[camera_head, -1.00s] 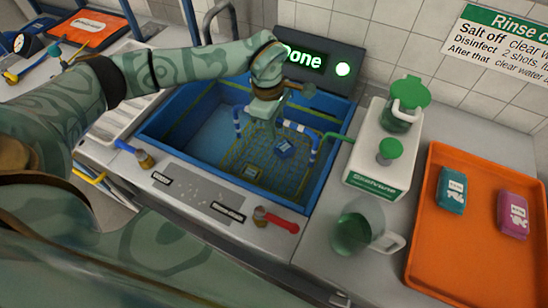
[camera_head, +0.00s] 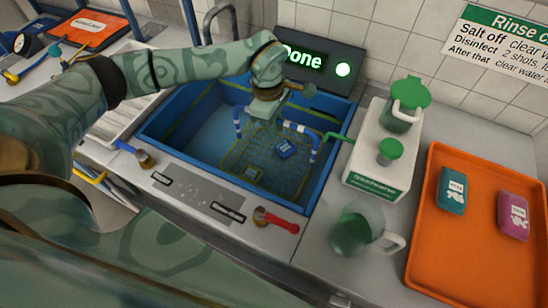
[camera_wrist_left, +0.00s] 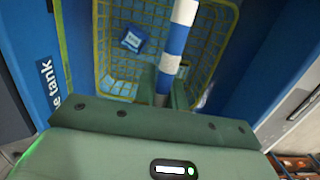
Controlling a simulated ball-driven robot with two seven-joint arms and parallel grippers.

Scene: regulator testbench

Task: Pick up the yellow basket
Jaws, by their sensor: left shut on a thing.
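The yellow basket (camera_head: 243,160) is a wire mesh basket inside the blue tank (camera_head: 172,146). Its arched blue-and-white striped handle (camera_head: 298,128) rises above it. My left gripper (camera_head: 265,112) reaches down over the tank and is shut on the middle of the handle, covering part of it. In the left wrist view the handle (camera_wrist_left: 172,50) passes between the fingers, with the basket mesh (camera_wrist_left: 215,50) below. A blue packet (camera_head: 285,148) lies in the basket, and a second small item (camera_head: 252,172) shows near its front side. My right gripper is not in view.
An orange tray (camera_head: 470,250) holds two packets. A "Done" display (camera_head: 320,65) stands behind.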

